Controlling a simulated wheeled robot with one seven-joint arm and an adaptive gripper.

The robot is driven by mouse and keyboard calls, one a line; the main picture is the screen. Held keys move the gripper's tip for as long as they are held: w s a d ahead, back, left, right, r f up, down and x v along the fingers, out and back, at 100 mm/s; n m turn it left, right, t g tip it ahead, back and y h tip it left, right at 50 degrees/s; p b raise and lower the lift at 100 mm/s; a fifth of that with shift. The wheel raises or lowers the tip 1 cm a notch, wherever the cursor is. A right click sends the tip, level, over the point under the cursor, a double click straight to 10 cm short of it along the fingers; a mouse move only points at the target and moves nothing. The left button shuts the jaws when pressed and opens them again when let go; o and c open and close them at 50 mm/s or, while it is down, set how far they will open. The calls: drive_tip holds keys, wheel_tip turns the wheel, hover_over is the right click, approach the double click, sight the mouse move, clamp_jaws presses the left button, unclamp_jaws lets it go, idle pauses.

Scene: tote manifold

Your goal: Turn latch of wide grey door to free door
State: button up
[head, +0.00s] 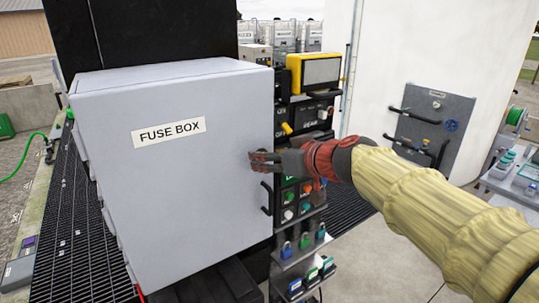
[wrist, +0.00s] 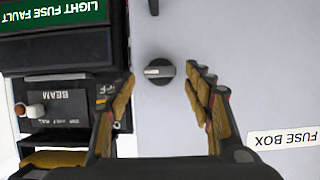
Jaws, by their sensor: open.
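The wide grey door (head: 190,185) bears a FUSE BOX label and looks closed; it also fills the right of the wrist view (wrist: 250,60). Its latch (wrist: 159,71) is a dark round knob with a lighter grey bar, lying roughly horizontal in the wrist view. My gripper (head: 252,161) is open at the door's right side, in front of the latch, which it hides in the head view. In the wrist view the fingers of my gripper (wrist: 161,79) stand either side of the latch, with gaps. Contact is not visible.
A black door handle (head: 267,198) sits below my gripper and shows at the wrist view's top edge (wrist: 153,7). A rack with buttons (head: 297,205) and coloured padlocks (head: 304,242) stands close right of the door. A yellow-framed device (head: 314,72) sits above. Dark grating lies left.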

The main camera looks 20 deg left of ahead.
drive_tip(key=shift+w+a+f, duration=0.1)
drive_tip(key=shift+w+a, duration=0.05)
drive_tip(key=shift+a, duration=0.1)
drive_tip(key=shift+c, duration=0.4)
drive_tip(key=c, duration=1.1)
